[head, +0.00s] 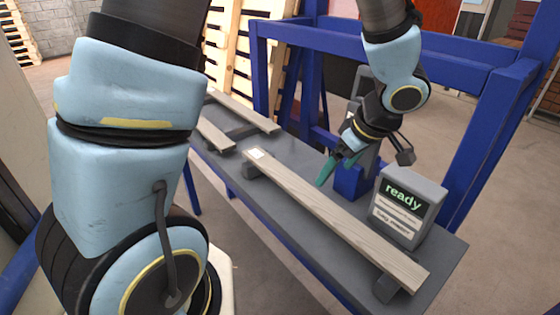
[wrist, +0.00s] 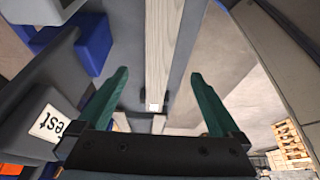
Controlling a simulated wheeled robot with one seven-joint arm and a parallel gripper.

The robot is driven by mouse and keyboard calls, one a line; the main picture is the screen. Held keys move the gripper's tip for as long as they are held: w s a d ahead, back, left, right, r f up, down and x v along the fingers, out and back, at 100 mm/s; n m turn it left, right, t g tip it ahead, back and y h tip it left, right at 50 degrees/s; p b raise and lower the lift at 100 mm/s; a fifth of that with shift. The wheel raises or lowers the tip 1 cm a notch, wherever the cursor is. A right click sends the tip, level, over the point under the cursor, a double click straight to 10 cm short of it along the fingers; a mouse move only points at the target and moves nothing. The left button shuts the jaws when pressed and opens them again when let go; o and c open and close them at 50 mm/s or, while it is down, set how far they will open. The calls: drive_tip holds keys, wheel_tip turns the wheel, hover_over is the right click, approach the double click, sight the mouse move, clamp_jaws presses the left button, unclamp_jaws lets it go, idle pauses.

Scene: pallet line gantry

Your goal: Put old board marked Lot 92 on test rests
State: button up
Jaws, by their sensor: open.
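A long grey weathered board (head: 335,208) lies across two dark grey blocks, one near its far end (head: 257,170) and one near its close end (head: 387,289). A small white label (head: 256,153) is on its far end; its writing is too small to read. My gripper (head: 332,174) is open and empty, with green fingers, just above and to the right of the board's middle.
A grey display box (head: 408,207) reading "ready" stands right of the board. Two more boards, one longer (head: 245,110) and one shorter (head: 214,134), lie at the bench's far end. A blue gantry frame (head: 385,52) stands behind the grey bench (head: 290,225). Pallets stand at the back.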

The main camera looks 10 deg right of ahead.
drive_tip(key=w+a+r+m+t+h, duration=0.2)
drive_tip(key=w+a, duration=0.1)
drive_tip(key=w, duration=0.4)
drive_tip(key=w+a+r+m+t+h, duration=0.1)
drive_tip(key=w+a+r+h, duration=0.15)
drive_tip(key=w, duration=0.45)
drive_tip(key=s+a+m+g+y, duration=0.1)
drive_tip(key=s+a, duration=0.3)
drive_tip(key=a, duration=0.7)
drive_tip(key=s+a+f+m+g+y, duration=0.1)
drive_tip(key=s+a+m+g, duration=0.2)
drive_tip(key=a, duration=0.8)
drive_tip(key=shift+s+f+g, duration=0.3)
drive_tip(key=shift+s+g, duration=0.3)
drive_tip(key=shift+s, duration=0.3)
